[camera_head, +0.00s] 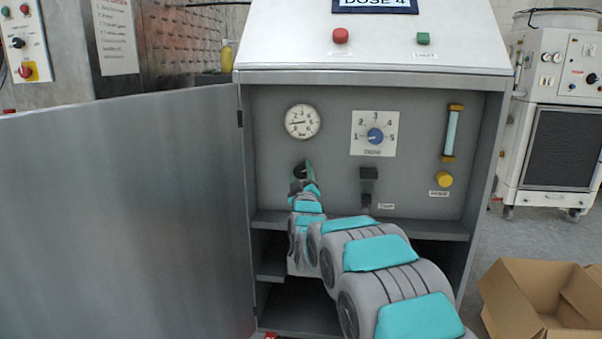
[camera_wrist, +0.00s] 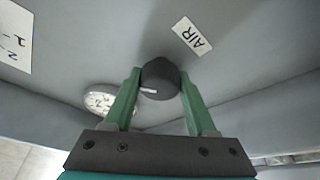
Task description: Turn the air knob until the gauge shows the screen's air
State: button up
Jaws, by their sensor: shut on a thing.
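The black air knob (camera_wrist: 160,80) has a white pointer line and sits on the grey panel beside an "AIR" label (camera_wrist: 192,35). My gripper (camera_wrist: 158,88) has its two green fingers on either side of the knob and is shut on it. In the head view the knob (camera_head: 301,170) is partly hidden by my gripper (camera_head: 303,176). The round white gauge (camera_head: 302,121) is above the knob; its needle points left, toward about the 1 mark, though small. The screen (camera_head: 375,4) at the top reads "DOSE 4"; any air value is out of frame.
The open cabinet door (camera_head: 130,220) stands at left. A cardboard box (camera_head: 535,305) lies at lower right.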

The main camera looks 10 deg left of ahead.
jog(key=shift+a+m, duration=0.1)
jog(key=shift+m, duration=0.3)
jog(key=m+h+b, duration=0.1)
jog(key=m+h, duration=0.1)
jog(key=m, duration=0.2)
jog(key=shift+t, duration=0.4)
jog(key=m+h, duration=0.2)
jog(key=m, duration=0.1)
jog(key=m+h, duration=0.1)
jog(key=m, duration=0.2)
jog(key=shift+m+h, duration=0.3)
jog(key=shift+h, duration=0.1)
jog(key=m+h, duration=0.1)
jog(key=m, duration=0.2)
jog(key=m+g+h, duration=0.1)
jog(key=m+h, duration=0.1)
jog(key=m, duration=0.2)
jog(key=shift+m+g+h, duration=0.5)
jog(key=shift+m+h, duration=0.1)
jog(key=shift+m, duration=1.5)
jog(key=o, duration=1.4)
jog(key=shift+c, duration=0.2)
